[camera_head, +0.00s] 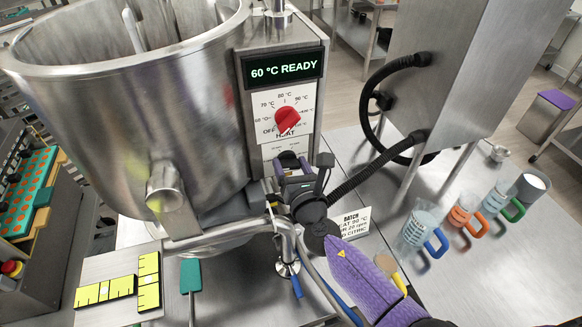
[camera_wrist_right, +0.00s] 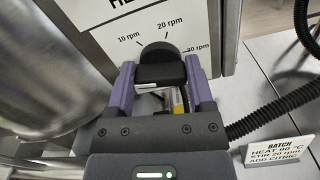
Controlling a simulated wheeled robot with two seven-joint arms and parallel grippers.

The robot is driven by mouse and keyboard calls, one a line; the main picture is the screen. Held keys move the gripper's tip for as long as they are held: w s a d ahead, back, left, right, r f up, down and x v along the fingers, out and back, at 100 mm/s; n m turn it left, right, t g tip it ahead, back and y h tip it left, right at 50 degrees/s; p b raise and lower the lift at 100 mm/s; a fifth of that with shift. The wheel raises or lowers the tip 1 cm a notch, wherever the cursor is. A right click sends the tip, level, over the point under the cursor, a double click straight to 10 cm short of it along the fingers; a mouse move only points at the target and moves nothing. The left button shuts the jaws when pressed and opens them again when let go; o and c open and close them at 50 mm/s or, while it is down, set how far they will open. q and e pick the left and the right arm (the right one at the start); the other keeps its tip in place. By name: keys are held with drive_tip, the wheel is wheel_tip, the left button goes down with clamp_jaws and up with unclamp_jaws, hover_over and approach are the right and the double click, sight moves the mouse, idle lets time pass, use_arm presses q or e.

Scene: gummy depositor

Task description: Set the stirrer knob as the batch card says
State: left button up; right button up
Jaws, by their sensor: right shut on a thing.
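The black stirrer knob (camera_wrist_right: 158,53) sits on a panel marked 10, 20 and 30 rpm. My right gripper (camera_wrist_right: 160,72) is shut on the knob, its purple fingers on either side. I cannot make out the knob's pointer. In the head view the right gripper (camera_head: 292,168) covers the knob, below the red heat knob (camera_head: 287,121). The batch card (camera_wrist_right: 279,150) reads heat 90 °C, stir 20 rpm, add citric; it also stands on the table in the head view (camera_head: 354,221). My left gripper is not in view.
The display (camera_head: 283,68) reads 60 °C READY. A large steel kettle (camera_head: 130,105) stands at left. A black hose (camera_head: 365,172) runs close to my right gripper. Jugs with blue (camera_head: 418,230), orange (camera_head: 461,214) and green (camera_head: 494,201) handles stand on the right table.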

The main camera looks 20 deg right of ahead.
drive_tip(key=m+b, duration=0.2)
drive_tip(key=m, duration=0.3)
drive_tip(key=shift+d+f, duration=0.1)
drive_tip(key=shift+f, duration=0.05)
drive_tip(key=m+b, duration=0.1)
drive_tip(key=m, duration=0.5)
drive_tip(key=shift+d+f, duration=0.1)
drive_tip(key=m, duration=0.5)
drive_tip(key=shift+b, duration=0.35)
drive_tip(key=m, duration=0.5)
drive_tip(key=shift+f, duration=0.15)
drive_tip(key=shift+m, duration=0.3)
drive_tip(key=o, duration=1.2)
drive_tip(key=shift+o, duration=0.2)
drive_tip(key=s, duration=1)
drive_tip(key=shift+d, duration=0.15)
